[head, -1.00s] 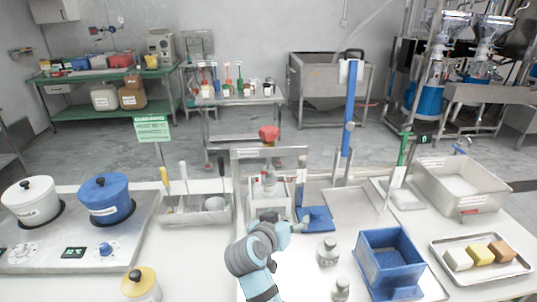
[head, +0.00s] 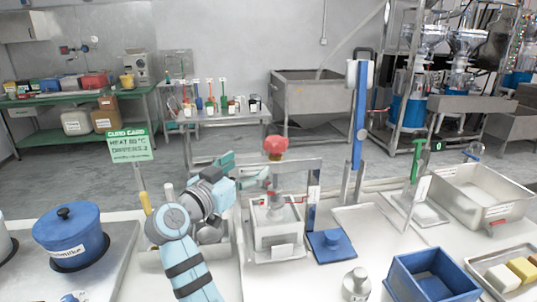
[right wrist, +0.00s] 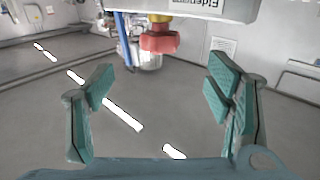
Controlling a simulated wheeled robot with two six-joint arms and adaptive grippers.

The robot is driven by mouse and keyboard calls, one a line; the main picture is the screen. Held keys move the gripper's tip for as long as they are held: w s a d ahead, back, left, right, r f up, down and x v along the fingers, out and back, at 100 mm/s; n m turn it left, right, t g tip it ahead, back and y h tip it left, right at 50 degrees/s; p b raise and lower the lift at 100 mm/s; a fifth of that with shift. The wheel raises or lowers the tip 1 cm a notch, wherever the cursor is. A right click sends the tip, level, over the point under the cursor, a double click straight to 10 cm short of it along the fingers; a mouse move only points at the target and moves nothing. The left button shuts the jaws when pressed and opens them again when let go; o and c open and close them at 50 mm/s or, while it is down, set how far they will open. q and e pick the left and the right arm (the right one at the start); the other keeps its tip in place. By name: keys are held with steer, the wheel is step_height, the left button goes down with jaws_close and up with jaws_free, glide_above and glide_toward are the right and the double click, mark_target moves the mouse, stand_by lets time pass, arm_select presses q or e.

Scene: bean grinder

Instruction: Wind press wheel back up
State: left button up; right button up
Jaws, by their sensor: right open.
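The red press wheel (head: 276,146) sits on top of the press frame (head: 313,168), above the white press box (head: 277,235). My right gripper (head: 250,168) is just left of the wheel, open, with its green fingers pointing toward it. The right wrist view shows the red wheel (right wrist: 159,42) ahead, beyond and between the spread fingertips of the right gripper (right wrist: 160,85). Nothing is between the fingers, and they are apart from the wheel. My left gripper is in neither view.
A blue plate (head: 331,245) with a knob lies right of the press. A tall blue-handled tool (head: 361,115) stands behind it. A tool holder is partly hidden by my arm. A blue pot (head: 70,235) is at left, and a green sign (head: 128,146) stands behind.

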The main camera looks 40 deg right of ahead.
mark_target(276, 145)
steer(key=p+x, duration=0.1)
steer(key=x, duration=1.3)
steer(key=shift+d+p, duration=0.2)
steer(key=shift+p, duration=0.15)
steer(key=c, duration=1.2)
